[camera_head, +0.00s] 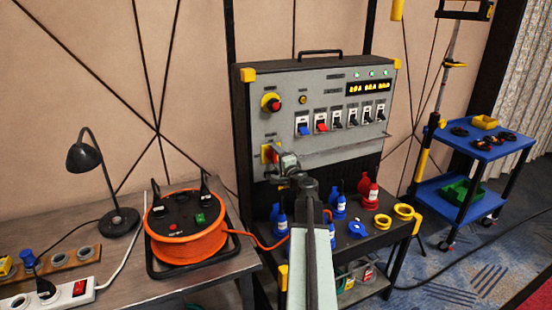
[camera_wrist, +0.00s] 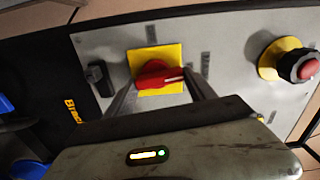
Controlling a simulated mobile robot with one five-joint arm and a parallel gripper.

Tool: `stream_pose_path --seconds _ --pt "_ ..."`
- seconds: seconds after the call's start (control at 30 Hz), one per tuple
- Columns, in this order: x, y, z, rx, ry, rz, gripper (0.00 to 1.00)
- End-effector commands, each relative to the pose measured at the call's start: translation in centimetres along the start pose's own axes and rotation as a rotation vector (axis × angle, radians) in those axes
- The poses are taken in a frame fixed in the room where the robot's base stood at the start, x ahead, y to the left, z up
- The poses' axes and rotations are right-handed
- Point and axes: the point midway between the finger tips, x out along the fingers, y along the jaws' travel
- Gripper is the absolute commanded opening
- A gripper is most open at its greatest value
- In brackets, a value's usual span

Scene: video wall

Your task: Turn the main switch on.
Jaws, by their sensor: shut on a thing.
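The main switch (camera_head: 267,150) is a red rotary handle on a yellow square plate, on the left lower part of the grey panel. In the wrist view the red handle (camera_wrist: 155,75) lies roughly left to right across its plate. Its white mark is at the right end, toward the red emergency button. My gripper (camera_head: 277,156) is at the switch in the head view and hides part of it. In the wrist view its two fingers (camera_wrist: 160,87) reach to either side of the handle and are shut on it.
A red mushroom button on a yellow base (camera_head: 271,103) sits above the switch. A row of breakers (camera_head: 340,118) and lit displays (camera_head: 370,87) are to the right. Blue and red plugs (camera_head: 370,190) stand on the shelf below. An orange cable reel (camera_head: 186,225) is at left.

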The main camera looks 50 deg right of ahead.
Motion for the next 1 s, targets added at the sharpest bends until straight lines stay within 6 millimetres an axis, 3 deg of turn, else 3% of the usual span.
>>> stream_pose_path --seconds 0.3,0.83,0.87,0.9,1.0 --pt "0.01 0.05 -0.04 0.107 -0.001 0.000 0.23" --pt "0.01 0.05 -0.04 0.127 -0.001 0.000 0.23" --pt "0.01 0.05 -0.04 0.127 -0.001 0.000 0.72" --pt "0.01 0.05 -0.05 0.127 0.000 0.000 0.83" --pt "0.00 0.05 -0.05 0.126 0.000 0.000 0.85"
